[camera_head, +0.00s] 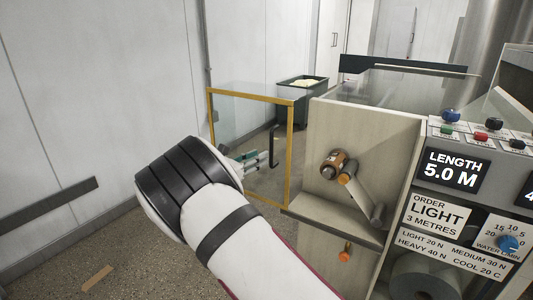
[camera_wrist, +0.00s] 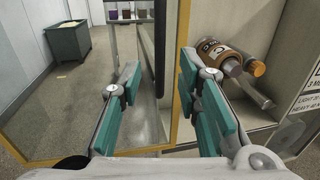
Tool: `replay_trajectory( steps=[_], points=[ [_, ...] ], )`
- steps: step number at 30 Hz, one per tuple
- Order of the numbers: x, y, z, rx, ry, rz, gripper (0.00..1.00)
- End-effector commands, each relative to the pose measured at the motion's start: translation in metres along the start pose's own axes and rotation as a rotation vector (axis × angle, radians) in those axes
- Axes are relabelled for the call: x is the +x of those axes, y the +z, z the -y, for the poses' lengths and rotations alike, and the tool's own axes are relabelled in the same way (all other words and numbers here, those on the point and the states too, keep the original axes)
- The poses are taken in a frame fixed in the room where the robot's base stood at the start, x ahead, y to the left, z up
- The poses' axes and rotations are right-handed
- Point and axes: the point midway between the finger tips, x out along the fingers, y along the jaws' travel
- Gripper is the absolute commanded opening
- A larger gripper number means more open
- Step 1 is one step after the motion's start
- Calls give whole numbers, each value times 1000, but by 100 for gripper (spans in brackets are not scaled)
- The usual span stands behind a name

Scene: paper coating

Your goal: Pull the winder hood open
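The winder hood (camera_head: 240,126) is a clear panel in a yellow frame. In the head view it stands out to the left of the machine, beside the uncovered front recess. Its black upright handle (camera_head: 273,146) is near the frame's right side; in the wrist view the handle (camera_wrist: 160,45) shows as a dark bar between my fingers. My gripper (camera_head: 257,160) is at the hood, close to the handle. In the wrist view my gripper (camera_wrist: 155,88) has its teal-padded fingers well apart, with nothing clamped. I cannot tell whether a finger touches the handle.
The machine's recess holds a brown labelled cylinder (camera_head: 334,164) and a grey lever (camera_head: 361,190). The control panel (camera_head: 465,170) with a length display is at right. A dark green bin (camera_head: 303,92) stands behind the hood. The floor at left is mostly clear.

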Motion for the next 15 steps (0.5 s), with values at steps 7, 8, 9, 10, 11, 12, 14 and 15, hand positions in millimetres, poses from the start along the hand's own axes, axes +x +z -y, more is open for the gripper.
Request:
replay_trajectory(
  steps=[7,8,9,10,11,12,14,15],
  points=[
    [-37,0,-1,0,2,-1,31],
    [-39,0,0,0,1,-1,31],
    [-42,0,0,0,0,-1,31],
    [-43,0,0,0,-1,-1,31],
    [-44,0,0,0,-1,-1,31],
    [-45,0,0,0,-1,-1,31],
    [-46,0,0,0,-1,-1,31],
    [-46,0,0,0,-1,0,31]
  ],
)
